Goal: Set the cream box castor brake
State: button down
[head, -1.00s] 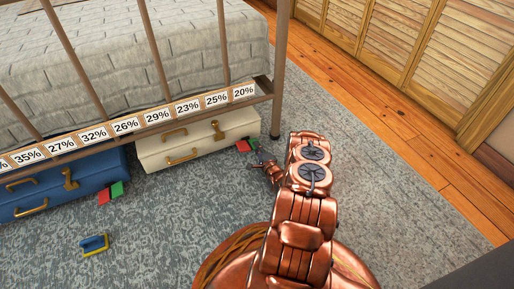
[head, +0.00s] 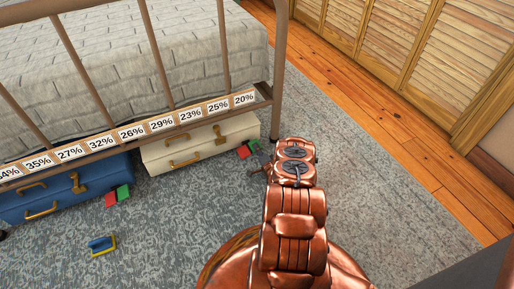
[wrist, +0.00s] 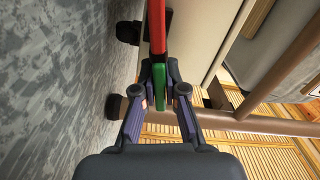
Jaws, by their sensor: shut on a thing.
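The cream box (head: 210,143) sits under the bed, its brass-fitted front facing out. Its castor brake has a red tab (head: 243,152) and a green tab (head: 254,144) at the box's right end, low by the rug. In the wrist view the red tab (wrist: 157,28) is above the green tab (wrist: 159,76). My gripper (wrist: 163,90) is shut on the green tab, with a dark finger on either side of it. In the head view my gripper (head: 260,168) is small and partly hidden by my arm. Dark castors (wrist: 128,32) show beside the box.
A blue box (head: 75,185) with its own red and green tabs (head: 117,196) is to the left. A small blue and yellow object (head: 102,245) lies on the rug. The bed's post (head: 277,80) stands close by. Open rug (head: 370,215) is to the right.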

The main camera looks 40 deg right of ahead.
jog(key=c, duration=1.2)
grip_release()
jog(key=shift+c, duration=0.2)
jog(key=v, duration=1.2)
